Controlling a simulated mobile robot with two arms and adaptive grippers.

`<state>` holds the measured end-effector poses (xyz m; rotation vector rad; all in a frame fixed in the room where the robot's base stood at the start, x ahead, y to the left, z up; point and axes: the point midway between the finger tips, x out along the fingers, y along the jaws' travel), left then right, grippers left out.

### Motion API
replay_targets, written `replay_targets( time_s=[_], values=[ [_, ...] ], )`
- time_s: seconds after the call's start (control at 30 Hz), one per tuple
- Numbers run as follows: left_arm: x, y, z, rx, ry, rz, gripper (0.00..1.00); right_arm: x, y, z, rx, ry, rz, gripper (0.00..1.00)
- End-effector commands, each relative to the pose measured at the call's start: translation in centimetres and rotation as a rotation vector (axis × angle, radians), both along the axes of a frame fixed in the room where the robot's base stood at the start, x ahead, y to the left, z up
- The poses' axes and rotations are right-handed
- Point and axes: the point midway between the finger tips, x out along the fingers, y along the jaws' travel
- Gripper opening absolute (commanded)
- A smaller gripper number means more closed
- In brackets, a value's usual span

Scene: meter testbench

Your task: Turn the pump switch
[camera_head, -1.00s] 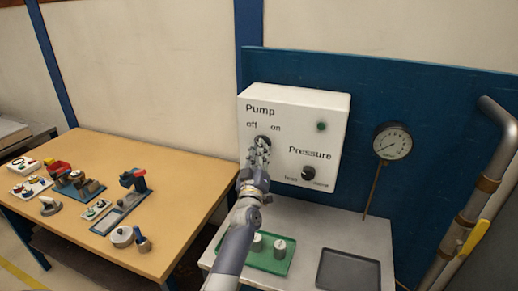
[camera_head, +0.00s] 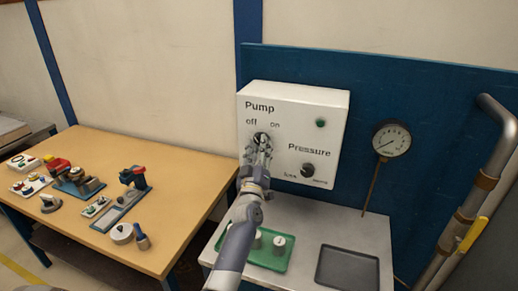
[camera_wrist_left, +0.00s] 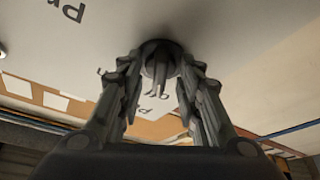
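The pump switch (camera_head: 261,137) is a dark round knob on the white control box, below the "off" and "on" labels. My left gripper (camera_head: 262,149) is right in front of it and covers its lower part in the head view. In the left wrist view, the knob (camera_wrist_left: 160,58) shows between the tips of my left gripper (camera_wrist_left: 160,75). The fingers are spread, one on each side of the knob, with a gap around its narrow grip. I cannot tell whether they touch it or which label it points to. My right gripper is not in view.
The white control box (camera_head: 292,105) also carries a pressure knob (camera_head: 307,170) and a green lamp (camera_head: 320,123). A gauge (camera_head: 391,140) stands at right. Below are a green tray (camera_head: 270,262) with pale cylinders and a dark tray (camera_head: 348,267). A wooden table (camera_head: 185,185) with parts is at left.

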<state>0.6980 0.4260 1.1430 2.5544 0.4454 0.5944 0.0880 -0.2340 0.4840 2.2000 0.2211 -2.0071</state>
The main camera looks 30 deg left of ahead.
Motion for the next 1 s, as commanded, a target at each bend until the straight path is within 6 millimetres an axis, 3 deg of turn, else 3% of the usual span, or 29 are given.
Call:
replay_targets(
  time_s=[0.27, 0.7, 1.0],
  values=[
    [-1.6, -0.8, -0.7, 0.0, 0.002, 0.001, 0.33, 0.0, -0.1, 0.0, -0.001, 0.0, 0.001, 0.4],
    [-8.8, -4.2, -3.5, 0.0, 0.002, 0.0, 0.33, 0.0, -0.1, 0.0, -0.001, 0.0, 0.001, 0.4],
    [-10.3, -4.9, -3.9, -0.001, 0.0, 0.0, 0.33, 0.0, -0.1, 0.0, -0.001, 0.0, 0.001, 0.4]
  ],
)
